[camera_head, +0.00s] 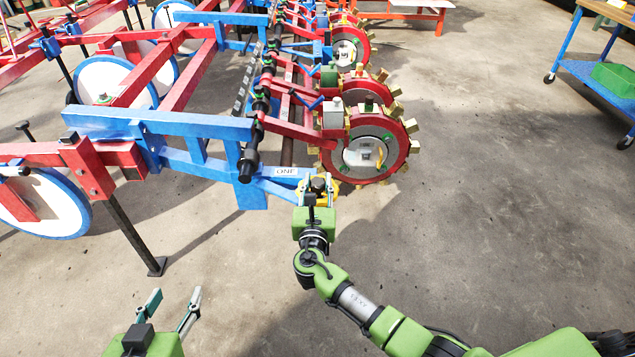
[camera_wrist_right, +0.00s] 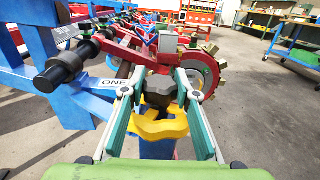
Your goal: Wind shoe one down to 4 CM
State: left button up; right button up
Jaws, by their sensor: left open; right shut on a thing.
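The shoe marked ONE is at the near end of the blue and red planter frame; its white label (camera_head: 286,171) also shows in the right wrist view (camera_wrist_right: 114,84). A dark lobed knob (camera_wrist_right: 160,90) sits above a yellow part (camera_wrist_right: 158,124) beside that label. My right gripper (camera_head: 318,186) is at the knob, its fingers on either side of it and shut on it, as the right wrist view (camera_wrist_right: 161,95) shows. Any depth scale is too small to read. My left gripper (camera_head: 172,305) is open and empty, low at the left, apart from the planter.
A red toothed wheel (camera_head: 372,148) stands just beyond the knob, with several more wheels behind. A blue-rimmed white wheel (camera_head: 45,205) and a dark support leg (camera_head: 130,232) are at left. A blue cart (camera_head: 600,80) is at far right. Floor at right is clear.

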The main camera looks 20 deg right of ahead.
jog(key=shift+m+h, duration=0.3)
jog(key=shift+h, duration=0.1)
jog(key=o, duration=1.1)
jog(key=shift+s+a, duration=0.1)
jog(key=shift+s, duration=0.1)
jog(key=v, duration=1.1)
jog(key=shift+s+a+r, duration=0.1)
jog(key=shift+s+r, duration=0.1)
